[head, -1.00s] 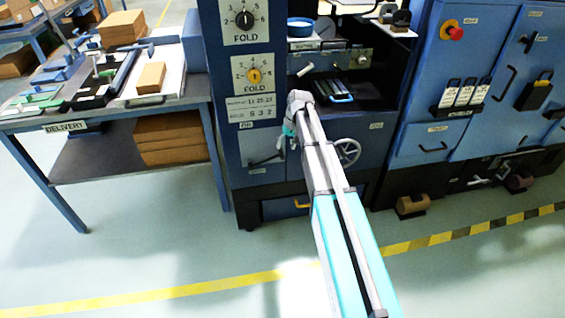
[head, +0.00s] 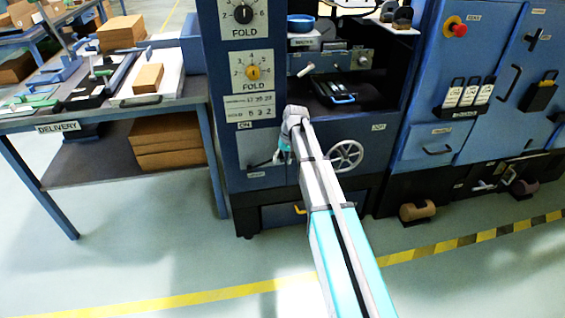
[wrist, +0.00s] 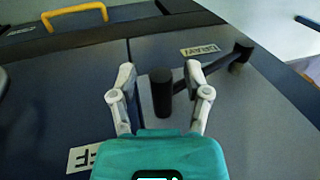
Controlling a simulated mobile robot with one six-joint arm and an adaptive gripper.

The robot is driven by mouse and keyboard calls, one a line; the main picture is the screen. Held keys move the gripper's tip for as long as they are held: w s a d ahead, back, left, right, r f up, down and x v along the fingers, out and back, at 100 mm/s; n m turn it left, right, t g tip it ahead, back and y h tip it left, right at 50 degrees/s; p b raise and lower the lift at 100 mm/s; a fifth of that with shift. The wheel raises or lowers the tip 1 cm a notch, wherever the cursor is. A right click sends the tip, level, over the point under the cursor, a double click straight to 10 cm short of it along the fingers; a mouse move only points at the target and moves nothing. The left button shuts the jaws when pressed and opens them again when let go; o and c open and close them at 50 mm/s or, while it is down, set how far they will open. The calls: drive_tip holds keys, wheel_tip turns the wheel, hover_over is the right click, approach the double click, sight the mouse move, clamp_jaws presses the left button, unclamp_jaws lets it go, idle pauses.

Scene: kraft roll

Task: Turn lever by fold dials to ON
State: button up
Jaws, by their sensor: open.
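The lever (head: 262,163) is a dark bar on the blue panel below the two fold dials, the upper (head: 242,14) and the lower (head: 252,72). An ON label (head: 245,125) is above it and another label (head: 256,174) below it. My gripper (head: 283,156) is at the lever's right end, partly hidden by my arm. In the wrist view, my gripper (wrist: 160,70) is open. The lever's black grip (wrist: 160,92) stands between its fingers, with a gap on each side. The bar runs to its pivot (wrist: 242,50) at upper right.
A spoked handwheel (head: 345,156) is just right of my gripper. A yellow handle (head: 300,208) is on the drawer below; it also shows in the wrist view (wrist: 74,14). The delivery table (head: 100,122) stands to the left. Floor in front is clear.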

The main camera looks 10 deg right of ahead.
clamp_jaws()
idle(0.4)
drive_tip(key=shift+d+r, duration=0.1)
